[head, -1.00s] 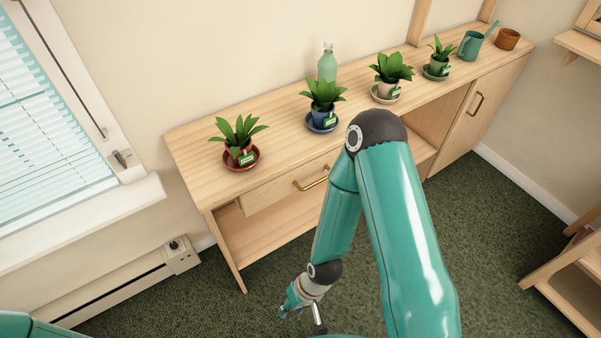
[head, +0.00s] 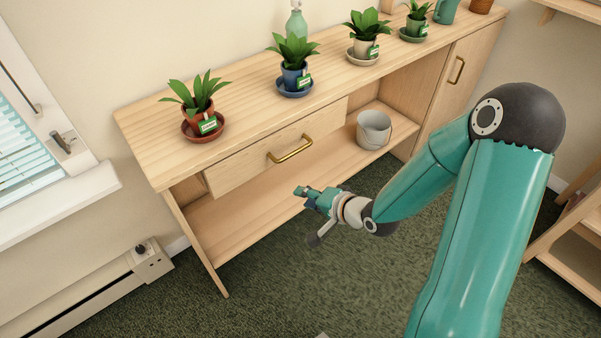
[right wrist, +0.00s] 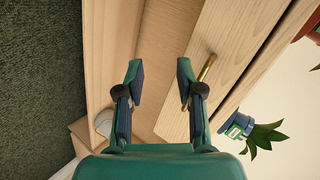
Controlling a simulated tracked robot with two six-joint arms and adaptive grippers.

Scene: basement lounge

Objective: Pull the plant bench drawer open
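The plant bench (head: 150,130) stands against the wall, with a light wood drawer (head: 240,170) under its top. The drawer looks shut. Its brass bar handle (head: 290,149) is on the front. My right gripper (head: 300,191) is in front of the bench, below and apart from the handle. In the right wrist view my right gripper (right wrist: 160,75) has its fingers spread with nothing between them. There the handle (right wrist: 207,68) lies just beyond the right-hand finger, outside the gap. My left gripper is not in view.
Potted plants on saucers line the bench top, including a red pot (head: 199,116) above the drawer and a blue pot (head: 293,76). A grey bucket (head: 373,130) stands on the lower shelf. A heater (head: 90,290) is at the left. Carpet (head: 290,285) in front is clear.

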